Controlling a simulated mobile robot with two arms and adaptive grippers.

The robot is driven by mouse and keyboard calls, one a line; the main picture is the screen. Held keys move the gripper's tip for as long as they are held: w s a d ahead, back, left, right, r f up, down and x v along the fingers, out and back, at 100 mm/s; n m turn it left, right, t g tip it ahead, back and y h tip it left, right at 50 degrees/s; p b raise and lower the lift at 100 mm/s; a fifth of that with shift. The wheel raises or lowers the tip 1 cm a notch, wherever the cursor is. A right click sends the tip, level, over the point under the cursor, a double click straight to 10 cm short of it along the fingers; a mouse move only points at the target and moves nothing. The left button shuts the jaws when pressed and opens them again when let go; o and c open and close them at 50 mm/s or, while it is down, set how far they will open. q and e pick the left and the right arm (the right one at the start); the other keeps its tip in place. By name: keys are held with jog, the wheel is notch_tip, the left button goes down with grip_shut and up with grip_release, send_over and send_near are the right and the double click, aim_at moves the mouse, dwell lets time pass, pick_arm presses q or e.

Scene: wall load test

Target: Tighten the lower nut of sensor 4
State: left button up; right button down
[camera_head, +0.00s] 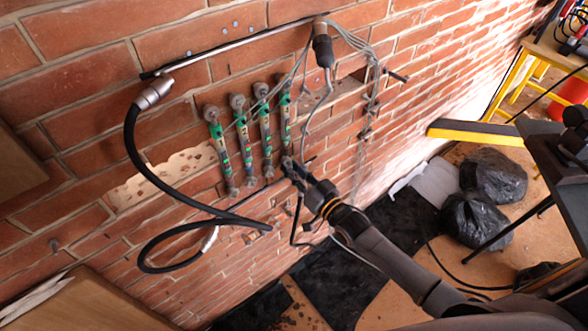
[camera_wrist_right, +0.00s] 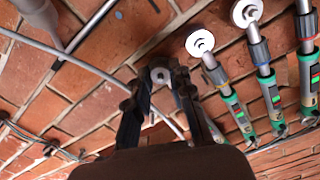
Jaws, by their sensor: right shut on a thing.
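Several green-bodied sensors hang side by side on the brick wall in the head view. Sensor 4, taken as the rightmost (camera_head: 284,105), has its lower end at my right gripper (camera_head: 290,166). In the right wrist view the fingers of my right gripper (camera_wrist_right: 160,78) are closed around a small grey round part (camera_wrist_right: 160,75), which appears to be the lower nut. The fingers and wrist hide most of that sensor there. The neighbouring sensors (camera_wrist_right: 233,105) show to the right, with pale round discs at their ends. My left gripper is not in view.
A black hose (camera_head: 133,150) with a metal fitting loops in front of the wall at left. Thin cables (camera_head: 372,85) hang right of the sensors. A yellow-edged beam (camera_head: 475,132) and black bags (camera_head: 478,220) are at right. A wooden box (camera_head: 75,305) is at lower left.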

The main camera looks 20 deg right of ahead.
jog(key=shift+s+f+m+b, duration=0.1)
jog(key=shift+f+m+b, duration=0.1)
jog(key=shift+m, duration=1.6)
jog(key=shift+s+f+m+b, duration=0.1)
jog(key=shift+f+m+b, duration=0.1)
jog(key=shift+m, duration=1.6)
jog(key=c, duration=1.2)
grip_release()
jog(key=shift+r, duration=0.1)
jog(key=shift+o, duration=0.2)
jog(key=shift+r, duration=0.2)
jog(key=v, duration=1.2)
